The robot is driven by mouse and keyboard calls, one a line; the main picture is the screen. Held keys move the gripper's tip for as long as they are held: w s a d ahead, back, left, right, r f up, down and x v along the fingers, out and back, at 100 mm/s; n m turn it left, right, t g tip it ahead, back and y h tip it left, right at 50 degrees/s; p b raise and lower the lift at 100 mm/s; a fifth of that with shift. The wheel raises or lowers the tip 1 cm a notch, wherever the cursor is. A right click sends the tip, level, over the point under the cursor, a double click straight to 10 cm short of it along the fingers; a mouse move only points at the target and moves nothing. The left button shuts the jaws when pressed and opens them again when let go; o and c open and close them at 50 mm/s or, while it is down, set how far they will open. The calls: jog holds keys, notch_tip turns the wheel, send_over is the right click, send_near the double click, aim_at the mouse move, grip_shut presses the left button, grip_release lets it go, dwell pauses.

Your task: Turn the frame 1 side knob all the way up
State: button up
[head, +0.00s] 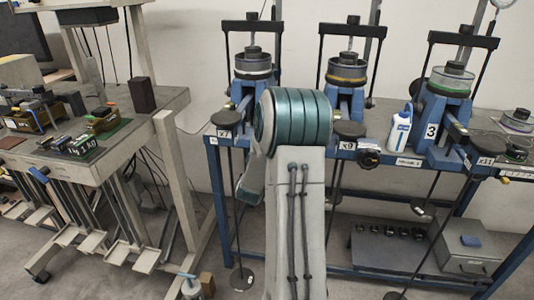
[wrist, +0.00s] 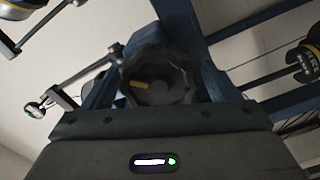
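A dark lobed knob (wrist: 158,78) with a small yellow mark fills the upper middle of the wrist view, set against blue frame metal (wrist: 105,92). My gripper (wrist: 160,118) is right in front of it, its dark body across the bottom. The fingers do not show clearly, so I cannot tell whether they touch or grip the knob. In the head view my arm hides the gripper and that knob. The left lever frame (head: 253,66) stands behind my arm, with its number hidden. Another black knob (head: 369,158) shows on the middle frame (head: 346,72).
The right frame (head: 447,95) carries the number 3. A white bottle (head: 400,131) stands between it and the middle frame. Weight hangers (head: 242,278) hang below the blue bench edge (head: 395,160). A cluttered side table (head: 160,103) stands at the left, with a gap of floor between.

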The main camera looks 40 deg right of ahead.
jog(key=b+v, duration=0.2)
jog(key=v, duration=0.4)
dwell(0.4)
jog(key=shift+a, duration=0.1)
